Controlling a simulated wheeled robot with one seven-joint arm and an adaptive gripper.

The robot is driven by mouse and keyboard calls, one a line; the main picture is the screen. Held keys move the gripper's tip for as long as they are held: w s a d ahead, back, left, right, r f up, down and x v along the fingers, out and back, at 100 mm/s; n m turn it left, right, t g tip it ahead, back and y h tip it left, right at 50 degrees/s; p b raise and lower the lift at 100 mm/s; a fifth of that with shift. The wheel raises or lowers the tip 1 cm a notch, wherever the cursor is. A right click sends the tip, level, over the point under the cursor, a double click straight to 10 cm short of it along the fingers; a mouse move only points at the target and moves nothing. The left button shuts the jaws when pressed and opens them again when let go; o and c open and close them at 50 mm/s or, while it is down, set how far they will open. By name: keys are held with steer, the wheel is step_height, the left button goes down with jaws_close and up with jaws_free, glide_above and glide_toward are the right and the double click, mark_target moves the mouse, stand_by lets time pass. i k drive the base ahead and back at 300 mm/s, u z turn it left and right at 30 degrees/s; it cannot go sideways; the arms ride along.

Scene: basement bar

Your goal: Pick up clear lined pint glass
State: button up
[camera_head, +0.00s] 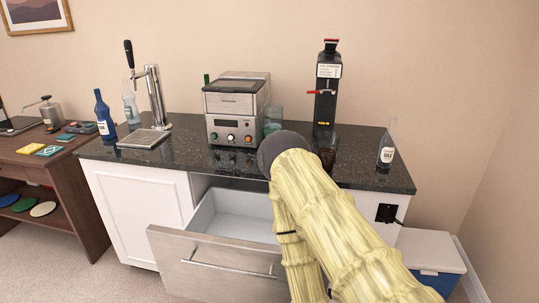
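A clear, slightly greenish glass (272,118) stands on the dark counter, just right of the steel machine and partly behind my arm. It looks like the pint glass, but I cannot make out any lines on it. My pale, bamboo-patterned arm reaches up from the lower right. Its dark rounded joint shows just in front of and below the glass. My gripper is not visible, and the counter behind my arm is hidden.
The dark counter (185,150) holds a beer tap (155,98), a steel machine (235,110), a black dispenser (325,95) and bottles (104,118) (386,148). An open drawer (215,262) juts out below. A cooler (430,255) stands at right.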

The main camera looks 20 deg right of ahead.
mark_target(328, 141)
steer(key=u, duration=1.6)
steer(key=i, duration=2)
steer(key=z, duration=3.3)
